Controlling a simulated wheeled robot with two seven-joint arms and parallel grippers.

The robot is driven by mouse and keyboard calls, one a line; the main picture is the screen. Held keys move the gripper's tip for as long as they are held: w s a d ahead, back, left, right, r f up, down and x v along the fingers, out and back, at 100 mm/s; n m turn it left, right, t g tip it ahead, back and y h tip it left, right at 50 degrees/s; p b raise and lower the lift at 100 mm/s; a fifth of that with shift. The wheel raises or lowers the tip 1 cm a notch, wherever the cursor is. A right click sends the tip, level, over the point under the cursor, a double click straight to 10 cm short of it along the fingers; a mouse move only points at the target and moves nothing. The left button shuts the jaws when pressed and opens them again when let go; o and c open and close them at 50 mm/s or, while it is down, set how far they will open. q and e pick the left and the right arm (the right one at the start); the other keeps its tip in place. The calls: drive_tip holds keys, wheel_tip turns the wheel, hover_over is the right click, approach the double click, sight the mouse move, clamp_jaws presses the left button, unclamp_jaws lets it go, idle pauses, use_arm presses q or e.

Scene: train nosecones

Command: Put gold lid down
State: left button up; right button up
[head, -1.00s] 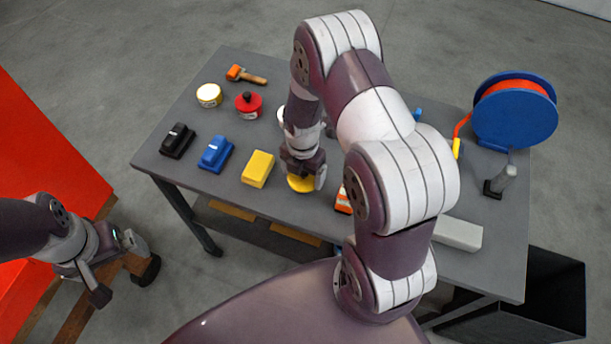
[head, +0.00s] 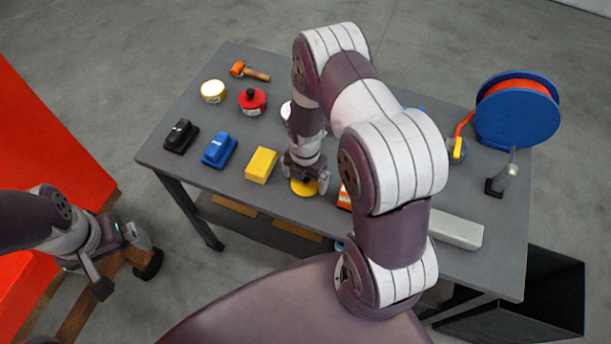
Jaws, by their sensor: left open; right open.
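The gold lid (head: 303,188) is a round yellow disc lying on the grey table (head: 225,180) near its front edge. My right gripper (head: 307,185) is just above the lid, pointing down, with its fingers spread open and apart at the lid's sides. The upper part of the lid is partly hidden by the gripper. My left gripper (head: 125,270) is open and empty, off the table at the lower left, beside the red surface.
A yellow block (head: 261,165), a blue block (head: 219,150) and a black block (head: 181,136) sit left of the lid. An orange-labelled item (head: 344,199) lies close right.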

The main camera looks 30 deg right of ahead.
wheel_tip(320, 180, up, 12)
drive_tip(key=b, duration=0.2)
wheel_tip(320, 180, up, 4)
drive_tip(key=m, duration=1)
hover_over(302, 194)
drive_tip(key=s+a+r+m, duration=0.1)
drive_tip(key=s+m, duration=0.2)
drive_tip(key=m, duration=0.4)
drive_tip(key=s+a+r+m+t, duration=0.1)
drive_tip(key=s+r+m, duration=0.1)
drive_tip(key=m, duration=0.5)
drive_tip(key=shift+s+a+r+t, duration=0.25)
drive_tip(key=shift+s+a+t, duration=0.1)
drive_tip(key=shift+s, duration=0.25)
